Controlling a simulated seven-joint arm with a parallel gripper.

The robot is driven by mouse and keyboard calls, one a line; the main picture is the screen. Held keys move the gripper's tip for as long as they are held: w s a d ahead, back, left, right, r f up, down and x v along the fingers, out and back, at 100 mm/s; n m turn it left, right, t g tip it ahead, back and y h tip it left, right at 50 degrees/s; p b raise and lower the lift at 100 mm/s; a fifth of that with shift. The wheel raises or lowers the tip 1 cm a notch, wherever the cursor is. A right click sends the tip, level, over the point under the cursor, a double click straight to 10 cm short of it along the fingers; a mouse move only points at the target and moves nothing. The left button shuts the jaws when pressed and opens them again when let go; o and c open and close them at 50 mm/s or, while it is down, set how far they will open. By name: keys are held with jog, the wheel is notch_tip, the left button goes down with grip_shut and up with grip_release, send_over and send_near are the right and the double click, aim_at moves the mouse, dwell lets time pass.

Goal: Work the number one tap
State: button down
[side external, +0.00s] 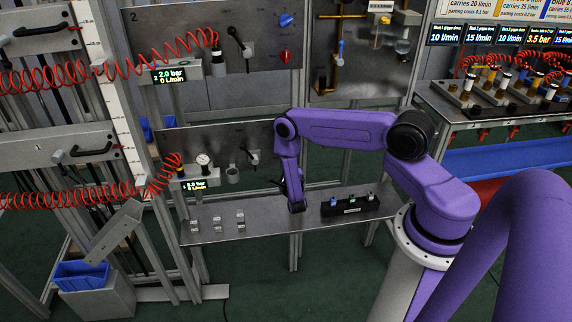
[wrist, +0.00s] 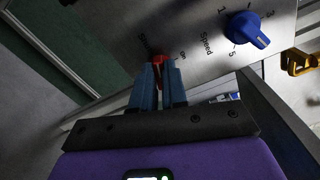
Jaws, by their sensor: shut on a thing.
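My gripper (wrist: 159,72) is shut on a small red knob (wrist: 159,59) in the wrist view. The knob sits on a grey panel between off and on marks, and the blue fingers hide most of it. In the side view my arm reaches in front of the lower middle panel (side external: 210,142) and hides that knob. A black-handled lever tap (side external: 251,157) shows on this panel, left of my arm. A lever (side external: 92,152) is on the left panel marked 1. I cannot tell which of these is the number one tap.
A blue speed dial (wrist: 246,30) sits right of the red knob. Below the panel, a metal shelf (side external: 262,226) holds small fittings and a black block (side external: 350,204). Red coiled hoses (side external: 60,202) run at left. The upper panel marked 2 has another lever (side external: 240,45).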

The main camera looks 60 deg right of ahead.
jog(key=n, duration=0.3)
jog(key=shift+f+n, duration=0.1)
jog(key=shift+n, duration=0.2)
dwell(0.5)
jog(key=c, duration=1.2)
grip_release()
jog(key=shift+o, duration=0.2)
jog(key=v, duration=1.7)
jog(key=shift+s+a, duration=0.2)
jog(key=shift+w, duration=0.1)
